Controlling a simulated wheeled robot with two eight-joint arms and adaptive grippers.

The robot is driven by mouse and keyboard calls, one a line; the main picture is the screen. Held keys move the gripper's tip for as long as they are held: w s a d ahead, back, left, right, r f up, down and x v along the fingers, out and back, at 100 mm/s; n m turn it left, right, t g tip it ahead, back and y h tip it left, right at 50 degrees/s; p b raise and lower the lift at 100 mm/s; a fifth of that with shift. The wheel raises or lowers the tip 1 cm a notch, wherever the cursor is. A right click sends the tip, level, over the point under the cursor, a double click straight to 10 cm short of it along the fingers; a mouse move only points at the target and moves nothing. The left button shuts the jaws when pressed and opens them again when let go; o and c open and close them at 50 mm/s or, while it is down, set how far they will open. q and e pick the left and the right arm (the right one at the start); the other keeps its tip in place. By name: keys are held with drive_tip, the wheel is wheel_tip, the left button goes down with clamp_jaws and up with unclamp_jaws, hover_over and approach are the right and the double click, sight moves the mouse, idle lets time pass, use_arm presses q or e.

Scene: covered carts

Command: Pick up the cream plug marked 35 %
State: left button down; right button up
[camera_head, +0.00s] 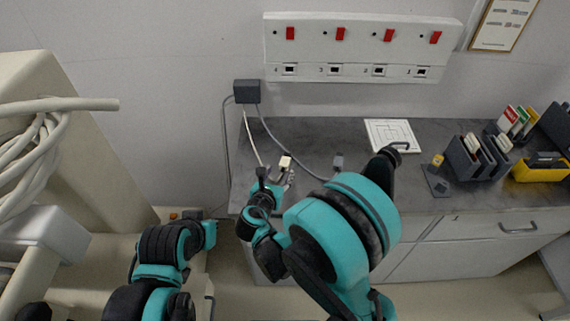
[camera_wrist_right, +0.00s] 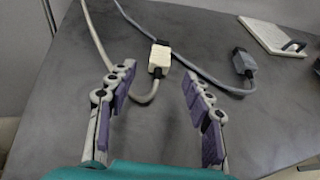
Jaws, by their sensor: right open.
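The cream plug (camera_head: 285,162) lies on the dark grey worktop, with a pale cable running from it. It also shows in the right wrist view (camera_wrist_right: 159,60), just beyond the fingertips; its marking is not legible. My right gripper (camera_wrist_right: 157,76) is open, with the purple-padded fingers spread and nothing between them but part of the looped cable below. In the head view the right gripper (camera_head: 277,178) is just in front of the cream plug. My left arm shows at lower left in the head view, but its fingers do not show.
A grey plug (camera_head: 338,161) on a grey cable lies to the right; it also shows in the right wrist view (camera_wrist_right: 244,64). A white panel (camera_head: 393,136) lies further right. Dark racks (camera_head: 465,160) stand at the right. A socket strip (camera_head: 360,50) is on the wall.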

sight(284, 164)
drive_tip(key=shift+x, duration=1.05)
drive_tip(key=b+x, duration=0.2)
drive_tip(key=x, duration=0.2)
drive_tip(key=shift+w+f, duration=0.2)
drive_tip(key=shift+w, duration=0.1)
drive_tip(key=shift+s+r, duration=0.1)
drive_tip(key=shift+c, duration=0.6)
clamp_jaws()
